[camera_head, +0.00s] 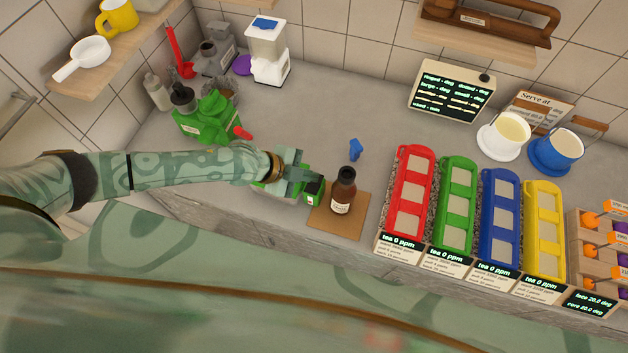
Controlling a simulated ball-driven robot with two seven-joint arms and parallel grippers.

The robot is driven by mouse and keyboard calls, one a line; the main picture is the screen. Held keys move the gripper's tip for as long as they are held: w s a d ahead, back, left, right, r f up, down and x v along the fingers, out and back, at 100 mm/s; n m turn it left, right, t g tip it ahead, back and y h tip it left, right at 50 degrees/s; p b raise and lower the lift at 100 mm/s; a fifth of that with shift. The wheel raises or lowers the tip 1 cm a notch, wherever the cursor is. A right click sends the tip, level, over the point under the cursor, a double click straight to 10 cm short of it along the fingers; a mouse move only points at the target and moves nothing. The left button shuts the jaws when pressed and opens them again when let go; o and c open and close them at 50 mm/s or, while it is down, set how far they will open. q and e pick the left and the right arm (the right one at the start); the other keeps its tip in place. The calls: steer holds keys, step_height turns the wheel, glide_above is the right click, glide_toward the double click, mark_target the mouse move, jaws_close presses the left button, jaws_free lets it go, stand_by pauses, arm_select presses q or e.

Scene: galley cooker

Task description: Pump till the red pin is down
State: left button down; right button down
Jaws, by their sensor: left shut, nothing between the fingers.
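My left arm reaches in from the left, and its gripper (300,178) is shut and empty. It is over a low green device (262,190) at the counter's front edge, which it and my wrist partly hide. A small dark display (312,188) shows beside the fingers; I cannot tell whether the fingers touch the device. I cannot make out a pump handle or pin on it. Further back left is a larger green unit (208,120) with a red part (243,133) sticking out of its right side. I cannot tell whether this part is the pin. My right gripper is out of view.
A brown bottle (343,190) stands upright on a brown board (338,220) just right of the gripper. A small blue item (355,149) is behind it. Red (414,157), green, blue and yellow racks fill the right. The middle back counter is clear.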

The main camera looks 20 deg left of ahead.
mark_target(308, 184)
arm_select(q)
steer(key=shift+r+p, duration=1.85)
steer(key=shift+r, duration=0.55)
steer(key=shift+a, duration=0.1)
